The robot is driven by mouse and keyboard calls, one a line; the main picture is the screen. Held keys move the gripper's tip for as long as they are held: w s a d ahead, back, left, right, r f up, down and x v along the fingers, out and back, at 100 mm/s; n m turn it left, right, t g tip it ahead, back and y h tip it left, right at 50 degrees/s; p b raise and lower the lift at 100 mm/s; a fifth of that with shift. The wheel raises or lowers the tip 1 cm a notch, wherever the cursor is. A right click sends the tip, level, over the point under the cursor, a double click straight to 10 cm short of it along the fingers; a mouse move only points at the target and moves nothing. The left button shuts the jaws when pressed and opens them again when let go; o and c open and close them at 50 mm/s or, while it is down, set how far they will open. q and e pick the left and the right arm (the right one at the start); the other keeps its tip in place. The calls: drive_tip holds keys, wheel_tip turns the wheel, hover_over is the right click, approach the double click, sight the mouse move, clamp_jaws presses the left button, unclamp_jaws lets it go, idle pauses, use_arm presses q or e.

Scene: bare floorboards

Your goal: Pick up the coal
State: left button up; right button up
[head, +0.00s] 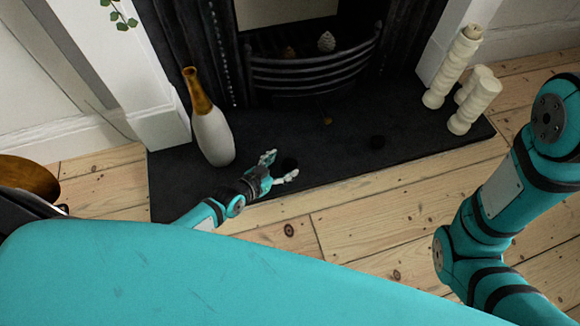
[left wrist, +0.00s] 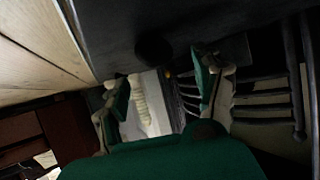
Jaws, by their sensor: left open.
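A small black lump of coal (head: 289,164) lies on the dark hearth slab, near its front edge. My left gripper (head: 280,168) is open, low over the slab, with its fingertips on either side of this lump. I cannot tell whether they touch it. The left wrist view shows the two spread fingers (left wrist: 163,85) and a dark round lump (left wrist: 153,48) on the slab, with nothing held.
A white and amber bottle vase (head: 212,135) stands close left of my left gripper. Cream candle-like pillars (head: 455,70) stand at the slab's right end. A curved black grate (head: 315,75) is behind. A small orange piece (head: 327,121) lies before it. Floorboards (head: 360,215) in front are clear.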

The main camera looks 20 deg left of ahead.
sight(289, 162)
use_arm(q)
drive_tip(key=x, duration=0.1)
drive_tip(key=b+x, duration=0.1)
drive_tip(key=shift+w+d+f+b, duration=0.1)
drive_tip(key=shift+d+f+b, duration=0.05)
drive_tip(key=shift+f+b, duration=0.2)
drive_tip(key=shift+w+d+f, duration=0.1)
drive_tip(key=shift+w+d, duration=0.05)
drive_tip(key=shift+w, duration=0.2)
drive_tip(key=c, duration=1.3)
